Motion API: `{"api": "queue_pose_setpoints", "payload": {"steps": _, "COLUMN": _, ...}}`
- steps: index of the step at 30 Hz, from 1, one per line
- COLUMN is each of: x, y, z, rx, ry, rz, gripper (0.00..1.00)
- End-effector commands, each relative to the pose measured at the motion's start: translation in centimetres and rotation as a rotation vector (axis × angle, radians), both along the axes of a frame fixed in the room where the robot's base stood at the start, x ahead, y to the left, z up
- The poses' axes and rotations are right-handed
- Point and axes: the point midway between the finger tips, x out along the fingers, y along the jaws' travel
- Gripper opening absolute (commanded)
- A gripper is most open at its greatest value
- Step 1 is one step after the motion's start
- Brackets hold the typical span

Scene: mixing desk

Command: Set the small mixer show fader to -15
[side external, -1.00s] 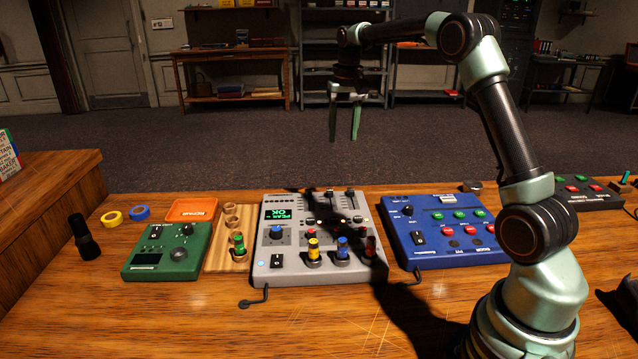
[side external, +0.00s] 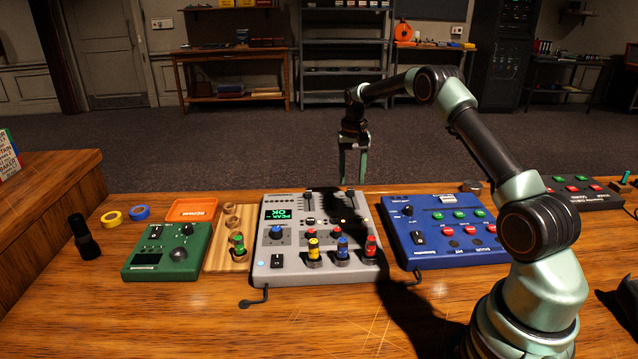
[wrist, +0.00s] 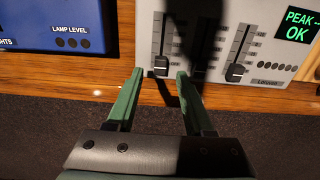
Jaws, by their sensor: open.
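The small mixer (side external: 262,262) is the grey console in the middle of the desk, with its faders along the far edge. In the wrist view, one black fader knob (wrist: 161,66) sits near the marked end of its scale, in line with the gap between my fingertips. Another fader knob (wrist: 236,72) is further right; the strip between them is in dark shadow. I cannot read which is the show fader. My gripper (side external: 353,181) is open and empty, pointing down at the mixer's far edge; it also shows in the wrist view (wrist: 160,72). Whether a fingertip touches anything is unclear.
A lit screen (side external: 278,213) reads PEAK OK. Coloured knobs stand along the mixer's near side. A blue console (side external: 465,254) is close on the right. A wooden rack (side external: 217,262) and green box (side external: 165,262) stand left. The front desk is mostly clear.

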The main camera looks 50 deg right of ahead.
Motion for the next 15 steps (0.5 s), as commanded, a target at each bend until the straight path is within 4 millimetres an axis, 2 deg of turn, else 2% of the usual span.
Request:
{"api": "queue_pose_setpoints", "payload": {"steps": 1, "x": -0.1, "y": 0.1, "z": -0.9, "rx": 0.002, "ry": 0.004, "rz": 0.000, "gripper": 0.53}}
{"api": "queue_pose_setpoints", "payload": {"steps": 6, "x": 0.0, "y": 0.0, "z": -2.7, "rx": 0.001, "ry": 0.002, "rz": 0.000, "gripper": 0.53}}
{"api": "queue_pose_setpoints", "payload": {"steps": 15, "x": 0.0, "y": 0.0, "z": -3.4, "rx": -0.001, "ry": -0.001, "rz": 0.000, "gripper": 0.53}}
